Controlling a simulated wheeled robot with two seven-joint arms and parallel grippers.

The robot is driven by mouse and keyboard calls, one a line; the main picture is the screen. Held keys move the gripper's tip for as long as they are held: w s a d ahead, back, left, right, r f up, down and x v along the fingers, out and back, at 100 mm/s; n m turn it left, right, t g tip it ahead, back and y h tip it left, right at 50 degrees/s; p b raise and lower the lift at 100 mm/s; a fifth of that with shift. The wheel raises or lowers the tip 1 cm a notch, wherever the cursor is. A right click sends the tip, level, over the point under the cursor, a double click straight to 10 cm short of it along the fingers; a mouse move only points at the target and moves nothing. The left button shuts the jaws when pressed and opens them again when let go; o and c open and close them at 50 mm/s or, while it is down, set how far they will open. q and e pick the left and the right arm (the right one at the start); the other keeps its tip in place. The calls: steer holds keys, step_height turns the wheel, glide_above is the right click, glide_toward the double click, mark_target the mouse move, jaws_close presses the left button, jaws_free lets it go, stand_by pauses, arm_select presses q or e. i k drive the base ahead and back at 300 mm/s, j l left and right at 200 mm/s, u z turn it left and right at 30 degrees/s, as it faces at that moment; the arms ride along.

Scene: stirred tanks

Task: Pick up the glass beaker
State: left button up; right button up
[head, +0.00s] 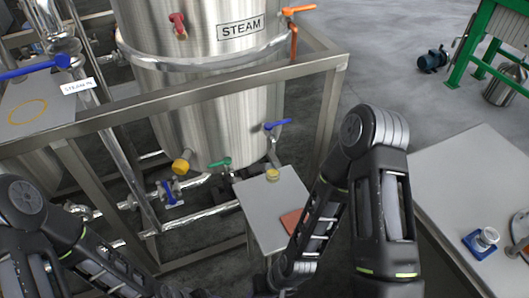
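A small yellowish, cup-like vessel (272,175) stands upright on the small grey stand (262,214) below the tank; it may be the glass beaker, but it is too small to be sure. A small clear and whitish vessel (487,238) also sits on a blue square on the right table. My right gripper (268,287) is low at the bottom edge, in front of the small stand and apart from the yellowish vessel. My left gripper (172,292) is at the bottom edge, further left. The fingers of both are dark, small and partly cut off.
The steel tank (205,110) stands inside a metal frame (190,99) with posts and rails around the stand. A green-handled valve (222,162) and a blue-handled valve (275,126) stick out near it. A reddish-brown pad (291,221) lies on the stand. The right table (455,185) is mostly bare.

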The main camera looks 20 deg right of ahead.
mark_target(273, 170)
steer(key=j+z, duration=0.1)
steer(key=z, duration=0.3)
steer(key=k+z, duration=0.15)
steer(key=z, duration=0.25)
steer(key=k+j+z, duration=0.1)
steer(key=z, duration=0.3)
steer(key=k+z, duration=0.1)
steer(key=z, duration=0.3)
